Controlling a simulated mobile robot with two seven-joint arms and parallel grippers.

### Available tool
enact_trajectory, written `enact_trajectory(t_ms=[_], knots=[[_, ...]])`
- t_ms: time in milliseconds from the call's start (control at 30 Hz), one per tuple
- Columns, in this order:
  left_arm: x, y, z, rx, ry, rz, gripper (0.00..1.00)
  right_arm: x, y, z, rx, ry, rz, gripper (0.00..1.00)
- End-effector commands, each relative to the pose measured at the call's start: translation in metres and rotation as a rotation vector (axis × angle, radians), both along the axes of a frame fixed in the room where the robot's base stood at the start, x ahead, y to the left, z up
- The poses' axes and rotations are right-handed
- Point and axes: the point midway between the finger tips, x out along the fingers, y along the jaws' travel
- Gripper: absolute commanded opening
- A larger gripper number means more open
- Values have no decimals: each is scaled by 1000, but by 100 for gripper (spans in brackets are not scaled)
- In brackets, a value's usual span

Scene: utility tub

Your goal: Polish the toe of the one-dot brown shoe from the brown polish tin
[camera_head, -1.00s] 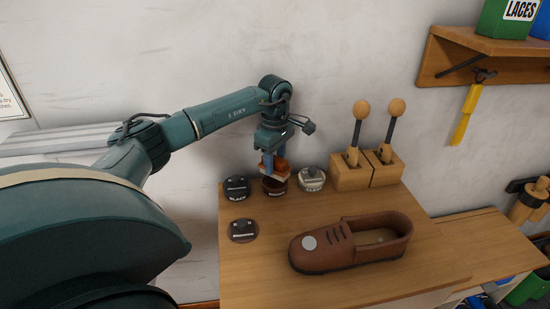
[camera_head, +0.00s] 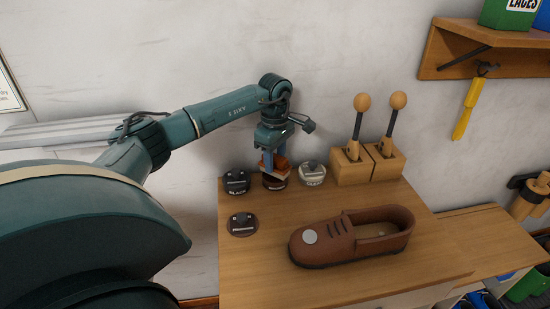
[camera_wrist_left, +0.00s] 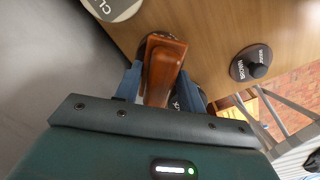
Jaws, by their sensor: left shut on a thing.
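My left gripper (camera_head: 273,160) points down at the back of the bench, shut on an orange-brown brush (camera_head: 280,164), which also shows between the blue fingers in the left wrist view (camera_wrist_left: 162,68). The brush is at the brown polish tin (camera_head: 274,184), whose top it mostly covers; I cannot tell whether it touches the polish. A dark round lid with a knob (camera_head: 242,224) lies in front; its lettering appears to read BROWN in the left wrist view (camera_wrist_left: 252,63). The brown shoe (camera_head: 352,238) lies front right, toe left, with one pale round spot on its toe. My right gripper is out of view.
A black-labelled tin (camera_head: 236,183) stands left of the brown tin, and a pale CLEAR tin (camera_head: 313,174) stands right. Two wooden blocks (camera_head: 366,166) hold upright knobbed sticks at the back. The bench's front left (camera_head: 250,275) is clear.

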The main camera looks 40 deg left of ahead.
Motion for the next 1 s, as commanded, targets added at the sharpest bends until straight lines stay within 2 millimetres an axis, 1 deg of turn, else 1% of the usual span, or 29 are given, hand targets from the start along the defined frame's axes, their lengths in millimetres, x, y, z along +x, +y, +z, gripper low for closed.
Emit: enact_trajectory(t_ms=[767,1000], knots=[[0,0,-10,0,0,0,21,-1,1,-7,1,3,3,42],[0,0,-9,0,0,0,21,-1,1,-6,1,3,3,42]])
